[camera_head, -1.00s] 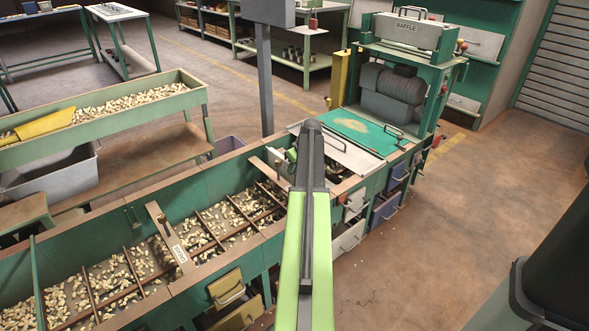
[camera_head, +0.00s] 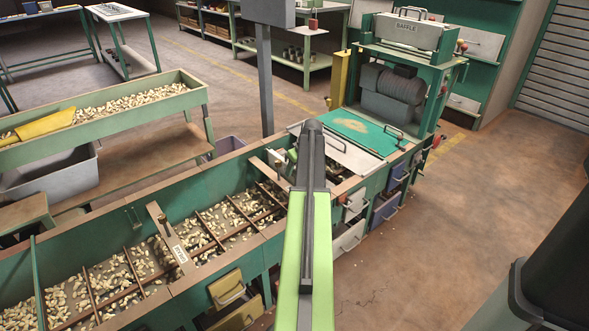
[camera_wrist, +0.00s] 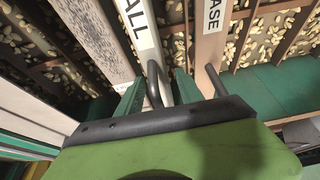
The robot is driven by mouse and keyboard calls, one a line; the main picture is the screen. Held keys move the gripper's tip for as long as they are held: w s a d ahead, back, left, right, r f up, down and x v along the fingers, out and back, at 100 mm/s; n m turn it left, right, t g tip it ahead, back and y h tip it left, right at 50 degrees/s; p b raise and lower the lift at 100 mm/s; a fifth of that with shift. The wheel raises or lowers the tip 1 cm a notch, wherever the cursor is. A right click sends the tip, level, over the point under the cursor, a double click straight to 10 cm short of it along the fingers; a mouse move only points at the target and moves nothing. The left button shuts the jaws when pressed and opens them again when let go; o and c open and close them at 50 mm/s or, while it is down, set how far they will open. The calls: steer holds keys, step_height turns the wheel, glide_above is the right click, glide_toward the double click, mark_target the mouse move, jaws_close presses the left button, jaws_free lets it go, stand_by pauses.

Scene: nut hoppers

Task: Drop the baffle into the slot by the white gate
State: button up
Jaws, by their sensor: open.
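A grey box-like piece lettered BAFFLE (camera_head: 405,36) sits on top of the green machine at the upper right in the head view, with a dark handle on top. White-fronted panels with handles, one of them here (camera_head: 349,236), show on the bench front right of my arm; I cannot tell which is the white gate. My gripper (camera_wrist: 158,88) is open in the wrist view, with teal fingers either side of a black handle (camera_wrist: 153,82). A pale board with a label ending in ALL (camera_wrist: 120,40) lies just beyond it. Contact cannot be told. In the head view my arm hides the gripper.
A second board, its label ending in ASE (camera_wrist: 211,45), has another dark handle. The long green trough (camera_head: 150,293) holds nuts between thin dividers. A yellow drawer (camera_head: 227,288) sticks out in front. A dark bin (camera_head: 518,300) stands at lower right; the floor before it is clear.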

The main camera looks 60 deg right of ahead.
steer(key=p+v, duration=1.4)
steer(key=v, duration=0.2)
steer(key=shift+r, duration=0.3)
steer(key=shift+r+p, duration=0.1)
steer(key=shift+p, duration=0.25)
steer(key=p+v, duration=0.8)
steer(key=v, duration=0.1)
